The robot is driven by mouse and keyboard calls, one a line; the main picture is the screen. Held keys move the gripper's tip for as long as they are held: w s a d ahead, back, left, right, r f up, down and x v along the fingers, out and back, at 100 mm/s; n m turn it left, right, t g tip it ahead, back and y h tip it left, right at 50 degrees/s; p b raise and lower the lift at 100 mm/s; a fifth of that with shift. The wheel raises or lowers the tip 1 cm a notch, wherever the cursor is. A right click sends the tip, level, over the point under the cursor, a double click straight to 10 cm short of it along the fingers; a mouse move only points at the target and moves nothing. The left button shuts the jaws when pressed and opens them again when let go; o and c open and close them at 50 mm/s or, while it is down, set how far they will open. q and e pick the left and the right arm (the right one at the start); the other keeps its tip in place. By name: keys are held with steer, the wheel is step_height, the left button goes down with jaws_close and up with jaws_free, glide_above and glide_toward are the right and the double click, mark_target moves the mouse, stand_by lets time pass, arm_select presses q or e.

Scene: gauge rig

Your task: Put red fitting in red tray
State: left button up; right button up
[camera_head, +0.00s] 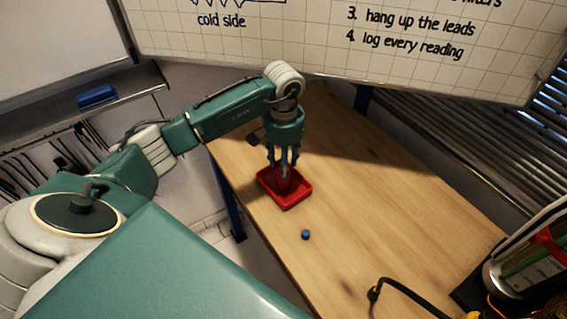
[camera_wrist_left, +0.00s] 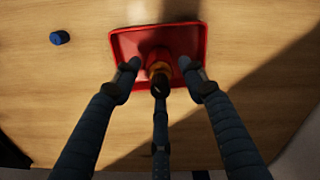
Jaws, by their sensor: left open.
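The red tray (camera_head: 294,204) lies on the wooden table; it also shows in the left wrist view (camera_wrist_left: 128,42). My left gripper (camera_head: 284,172) points down over the tray, with its fingers apart. In the left wrist view, the red fitting (camera_wrist_left: 158,56) with a brass-coloured part stands inside the tray, between the open fingers (camera_wrist_left: 158,75). One finger partly hides it, and I cannot tell whether any finger touches it. My right gripper is in neither view.
A small blue cylindrical piece (camera_head: 305,234) sits on the table in front of the tray. A black cable (camera_head: 400,288) and a container of tools (camera_head: 528,262) are at the lower right. The table right of the tray is clear.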

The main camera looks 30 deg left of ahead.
arm_select(q)
steer(key=shift+w+r, duration=0.1)
steer(key=shift+r, duration=0.3)
step_height(320, 180, up, 10)
steer(key=b, duration=0.3)
steer(key=shift+r+b, duration=0.25)
steer(key=shift+b, duration=0.05)
steer(key=shift+r, duration=0.45)
